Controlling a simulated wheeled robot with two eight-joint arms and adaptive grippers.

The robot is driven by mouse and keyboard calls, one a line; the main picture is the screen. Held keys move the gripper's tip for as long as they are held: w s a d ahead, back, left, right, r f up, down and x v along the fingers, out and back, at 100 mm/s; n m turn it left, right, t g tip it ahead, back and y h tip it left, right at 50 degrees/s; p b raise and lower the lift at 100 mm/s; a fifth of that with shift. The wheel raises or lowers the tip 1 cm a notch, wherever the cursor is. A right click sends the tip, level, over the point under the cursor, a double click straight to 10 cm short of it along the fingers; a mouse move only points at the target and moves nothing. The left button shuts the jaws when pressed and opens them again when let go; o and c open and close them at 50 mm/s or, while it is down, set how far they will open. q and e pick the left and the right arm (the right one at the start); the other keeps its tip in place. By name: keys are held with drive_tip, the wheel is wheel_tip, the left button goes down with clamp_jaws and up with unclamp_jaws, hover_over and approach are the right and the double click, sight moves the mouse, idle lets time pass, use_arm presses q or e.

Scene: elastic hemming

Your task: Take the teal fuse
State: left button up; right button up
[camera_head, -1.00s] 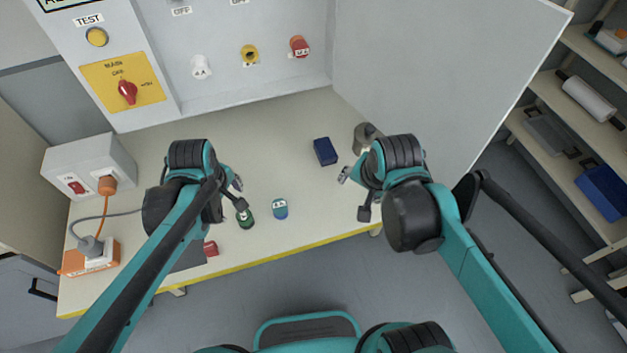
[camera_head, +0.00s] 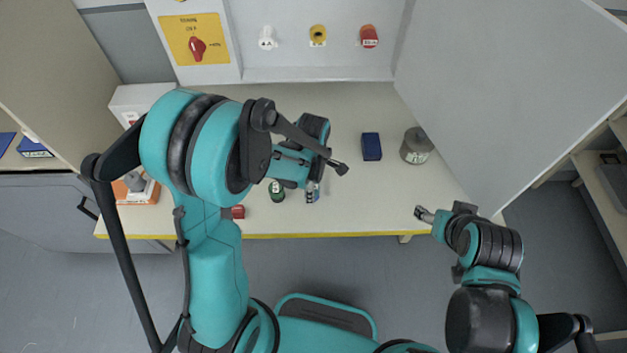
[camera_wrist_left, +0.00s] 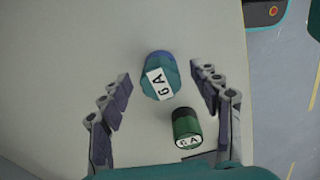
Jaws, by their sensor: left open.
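The teal fuse (camera_head: 312,193), with a white label, stands on the cream table near its front edge, partly hidden by my left gripper (camera_head: 326,176). In the left wrist view the teal fuse (camera_wrist_left: 161,80) shows between the spread fingertips of my left gripper (camera_wrist_left: 163,78), with space on both sides. That gripper is open and empty, above the fuse. A dark green fuse (camera_head: 277,191) stands just left of the teal one; it also shows in the left wrist view (camera_wrist_left: 186,124). My right gripper (camera_head: 425,214) is off the table's front right; its jaws are unclear.
A red piece (camera_head: 238,212) lies left of the green fuse near the yellow front edge. A navy block (camera_head: 371,147) and a grey cylinder (camera_head: 416,147) stand to the right.

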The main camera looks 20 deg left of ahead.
use_arm(q)
drive_tip(key=shift+f, duration=0.4)
drive_tip(key=c, duration=1.4)
drive_tip(key=shift+o, duration=0.2)
drive_tip(key=shift+w+r+p, duration=0.15)
drive_tip(key=shift+r+p, duration=0.15)
drive_tip(key=shift+r, duration=0.2)
drive_tip(key=shift+s+r, duration=0.2)
drive_tip(key=shift+r, duration=0.25)
drive_tip(key=shift+c, duration=0.2)
drive_tip(key=shift+w+r+p, duration=0.1)
drive_tip(key=shift+r+p, duration=0.35)
drive_tip(key=shift+p, duration=0.15)
drive_tip(key=shift+r+p, duration=0.4)
drive_tip(key=shift+r, duration=0.2)
